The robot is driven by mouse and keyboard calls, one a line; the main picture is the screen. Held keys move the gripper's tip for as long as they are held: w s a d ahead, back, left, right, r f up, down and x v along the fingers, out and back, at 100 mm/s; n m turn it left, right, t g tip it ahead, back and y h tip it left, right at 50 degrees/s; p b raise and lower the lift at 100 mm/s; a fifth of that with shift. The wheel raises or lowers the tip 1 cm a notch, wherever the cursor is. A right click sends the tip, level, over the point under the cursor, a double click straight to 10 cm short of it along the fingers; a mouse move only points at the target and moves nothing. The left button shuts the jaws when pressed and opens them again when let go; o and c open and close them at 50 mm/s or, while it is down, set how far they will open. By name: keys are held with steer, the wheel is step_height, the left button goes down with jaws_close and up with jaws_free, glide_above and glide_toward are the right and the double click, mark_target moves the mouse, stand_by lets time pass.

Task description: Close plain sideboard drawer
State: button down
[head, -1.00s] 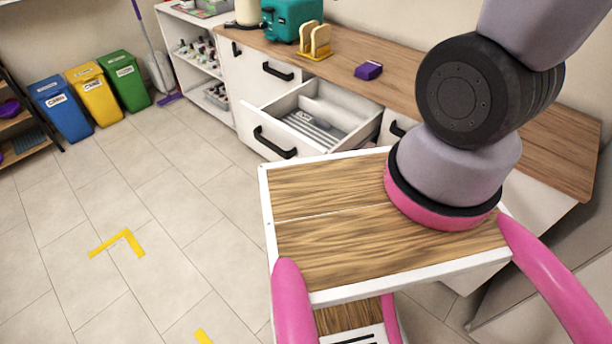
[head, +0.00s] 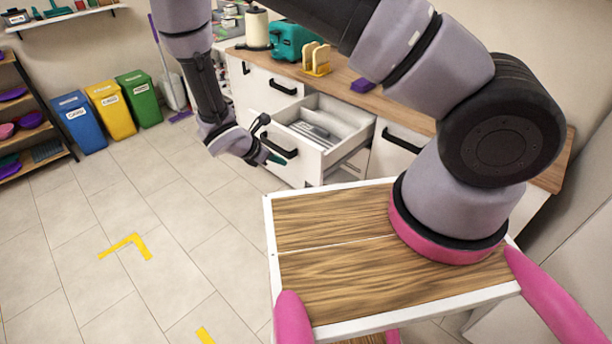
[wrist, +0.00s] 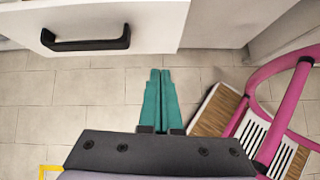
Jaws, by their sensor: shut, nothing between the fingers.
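The plain sideboard drawer (head: 333,153) stands pulled out, with a white front, a black bar handle and a grey tray with dividers inside. In the wrist view its white front (wrist: 155,22) and black handle (wrist: 87,40) fill the upper left. My gripper (head: 277,160) shows in the head view close in front of the drawer front, near the handle. In the wrist view its teal fingers (wrist: 160,72) are together with nothing between them, pointing at the floor strip just below the drawer front's lower edge. I cannot tell whether they touch the drawer.
The wooden worktop (head: 345,88) carries a teal toaster (head: 297,40), a toast rack (head: 317,60) and a purple block (head: 362,86). Several bins (head: 138,97) stand at the back left.

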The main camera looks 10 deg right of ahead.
step_height(320, 180, down, 2)
steer(key=s+n, duration=0.1)
glide_toward(311, 170)
step_height(311, 170, down, 5)
steer(key=w+d, duration=0.1)
steer(key=d, duration=0.1)
steer(key=shift+w+d+r, duration=0.15)
steer(key=shift+w+d, duration=0.35)
steer(key=shift+d, duration=0.15)
steer(key=shift+d, duration=0.1)
